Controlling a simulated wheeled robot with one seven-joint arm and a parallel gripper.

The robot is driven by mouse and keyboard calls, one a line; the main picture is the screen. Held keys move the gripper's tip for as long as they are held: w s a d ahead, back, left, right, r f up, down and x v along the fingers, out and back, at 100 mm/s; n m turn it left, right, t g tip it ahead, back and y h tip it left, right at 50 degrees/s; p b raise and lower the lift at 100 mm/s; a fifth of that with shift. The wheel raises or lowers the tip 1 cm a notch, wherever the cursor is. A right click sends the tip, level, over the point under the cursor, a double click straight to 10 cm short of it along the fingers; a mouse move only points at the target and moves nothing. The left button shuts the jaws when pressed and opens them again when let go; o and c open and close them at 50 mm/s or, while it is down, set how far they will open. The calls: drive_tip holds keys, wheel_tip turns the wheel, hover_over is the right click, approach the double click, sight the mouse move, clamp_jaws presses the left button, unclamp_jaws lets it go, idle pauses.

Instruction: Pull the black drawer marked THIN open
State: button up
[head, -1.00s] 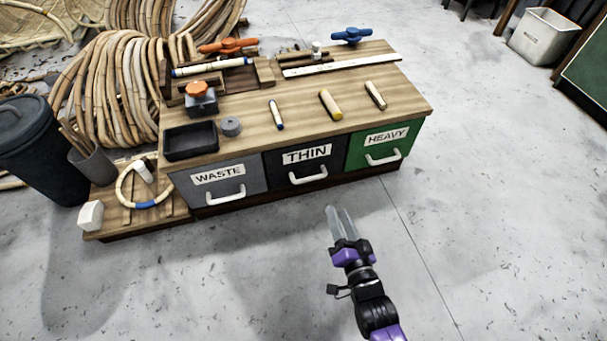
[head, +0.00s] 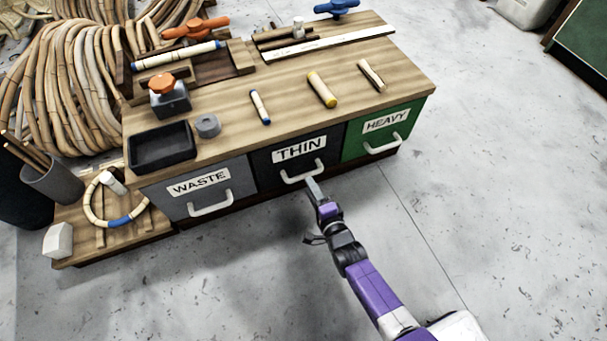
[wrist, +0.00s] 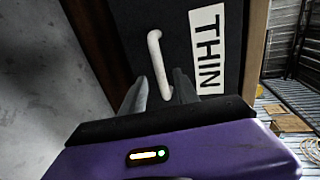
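The black drawer (head: 272,168) marked THIN is in the middle of the bench front, between the grey WASTE drawer and the green HEAVY drawer. It looks shut. Its white bar handle (head: 303,175) is below the label. In the wrist view, the drawer (wrist: 178,18) is straight ahead, and the white handle (wrist: 156,55) runs down between the two separated fingers of my gripper (wrist: 160,88). The fingers are open around the handle's near part. I cannot tell whether they touch it.
The WASTE drawer (head: 193,207) and the HEAVY drawer (head: 400,116) flank it, each with a white handle. The wooden bench top (head: 228,150) holds short rods, clamps and a black tray (head: 162,146). The floor (head: 450,210) in front is clear.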

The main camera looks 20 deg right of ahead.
sight(304, 176)
drive_tip(key=shift+b+x, duration=1.7)
drive_tip(key=shift+x, duration=1.7)
drive_tip(key=shift+c, duration=0.5)
drive_tip(key=shift+s, duration=0.1)
clamp_jaws()
